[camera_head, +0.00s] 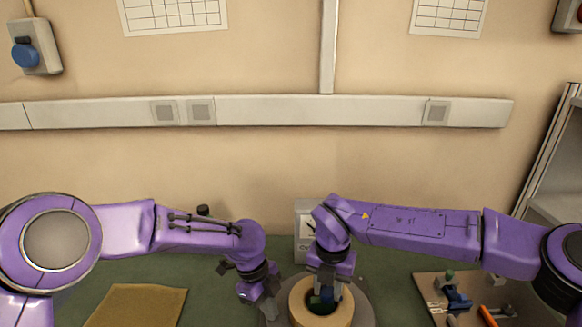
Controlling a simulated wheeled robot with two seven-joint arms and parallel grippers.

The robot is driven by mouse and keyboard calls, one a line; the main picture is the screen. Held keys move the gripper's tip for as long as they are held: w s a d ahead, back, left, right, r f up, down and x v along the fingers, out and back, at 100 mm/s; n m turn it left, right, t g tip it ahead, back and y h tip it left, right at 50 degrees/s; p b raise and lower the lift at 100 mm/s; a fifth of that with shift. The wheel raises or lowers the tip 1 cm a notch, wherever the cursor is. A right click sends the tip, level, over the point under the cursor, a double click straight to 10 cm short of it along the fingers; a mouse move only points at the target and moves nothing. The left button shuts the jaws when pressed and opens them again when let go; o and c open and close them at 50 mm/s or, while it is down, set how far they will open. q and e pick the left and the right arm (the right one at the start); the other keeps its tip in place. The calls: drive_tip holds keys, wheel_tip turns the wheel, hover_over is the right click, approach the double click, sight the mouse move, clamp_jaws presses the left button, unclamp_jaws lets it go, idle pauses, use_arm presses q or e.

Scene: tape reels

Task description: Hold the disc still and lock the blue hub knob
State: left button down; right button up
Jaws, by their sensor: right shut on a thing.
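The grey disc (364,308) lies flat on the green table at the bottom centre, with a tan tape reel (298,301) on it. In the reel's dark centre a small part of the blue hub knob (316,300) shows; most of it is hidden by my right gripper. My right gripper (329,292) points down into the reel's centre and is shut on the knob. My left gripper (268,303) points down at the disc's left edge. Its fingertips are small and dark, so I cannot tell whether they are open or touching the disc.
A brown mat (137,306) lies at the left. A light board (432,292) with blue and orange-handled tools lies at the right. A grey box (303,238) stands behind the reel, partly hidden by my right arm. Green table shows between the mat and my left gripper.

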use_arm(q)
drive_tip(key=shift+s+a+f, duration=0.15)
drive_tip(key=shift+s+f, duration=0.05)
drive_tip(key=shift+f, duration=0.2)
use_arm(e)
drive_tip(key=shift+s+f, duration=0.15)
drive_tip(key=shift+f, duration=0.05)
drive_tip(key=o, duration=0.7)
drive_tip(key=shift+m, duration=0.3)
use_arm(q)
drive_tip(key=shift+s+r, duration=0.1)
drive_tip(key=shift+s, duration=0.05)
use_arm(e)
drive_tip(key=shift+r, duration=0.15)
wheel_tip(320, 180, up, 5)
drive_tip(key=shift+r, duration=0.1)
use_arm(q)
drive_tip(key=r+p, duration=0.6)
drive_tip(key=shift+w+r+p, duration=0.25)
drive_tip(key=shift+r+p, duration=0.1)
drive_tip(key=shift+w+f, duration=0.15)
drive_tip(key=shift+f, duration=0.05)
use_arm(e)
drive_tip(key=r, duration=0.6)
drive_tip(key=shift+w, duration=0.25)
